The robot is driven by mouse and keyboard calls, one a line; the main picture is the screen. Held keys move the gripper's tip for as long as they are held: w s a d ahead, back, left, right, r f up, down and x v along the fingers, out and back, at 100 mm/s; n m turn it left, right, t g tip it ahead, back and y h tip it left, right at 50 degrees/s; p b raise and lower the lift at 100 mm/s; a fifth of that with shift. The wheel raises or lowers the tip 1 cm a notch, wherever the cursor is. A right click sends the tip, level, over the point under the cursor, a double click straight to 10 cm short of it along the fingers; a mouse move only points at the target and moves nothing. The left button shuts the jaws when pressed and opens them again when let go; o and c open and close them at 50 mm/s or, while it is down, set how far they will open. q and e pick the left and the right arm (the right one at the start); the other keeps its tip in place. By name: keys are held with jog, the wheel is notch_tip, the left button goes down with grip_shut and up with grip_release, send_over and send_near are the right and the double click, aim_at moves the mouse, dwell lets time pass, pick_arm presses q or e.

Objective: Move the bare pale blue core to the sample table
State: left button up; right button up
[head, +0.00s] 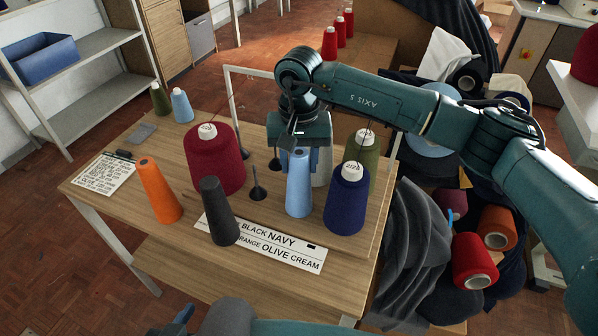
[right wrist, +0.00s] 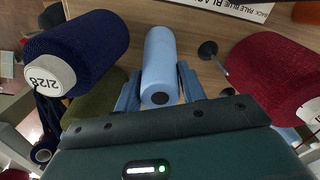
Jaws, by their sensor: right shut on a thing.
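The bare pale blue core (head: 299,185) is upright over the wooden table (head: 120,190), behind the label strip. My right gripper (head: 300,155) reaches down from above and is shut on its upper part. In the right wrist view the pale blue core (right wrist: 160,55) sits between the two blue fingers (right wrist: 158,95). I cannot tell whether its base touches the table. A part of my left gripper (head: 182,320) shows at the bottom edge, low in front of the table; its fingers are not clear. No table is marked as the sample table.
Close to the core stand a navy cone (head: 347,200), a crimson cone (head: 214,160), an olive cone (head: 365,160) and an empty black spindle (head: 257,185). Bare orange (head: 158,190) and black (head: 219,210) cores stand left. A white-topped table (head: 575,90) is at far right.

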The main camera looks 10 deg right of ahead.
notch_tip(320, 180, up, 9)
jog(key=shift+f+b, duration=0.2)
jog(key=shift+b, duration=0.15)
notch_tip(320, 180, up, 6)
jog(key=p, duration=0.2)
jog(key=shift+f+p, duration=0.15)
jog(key=shift+p, duration=0.25)
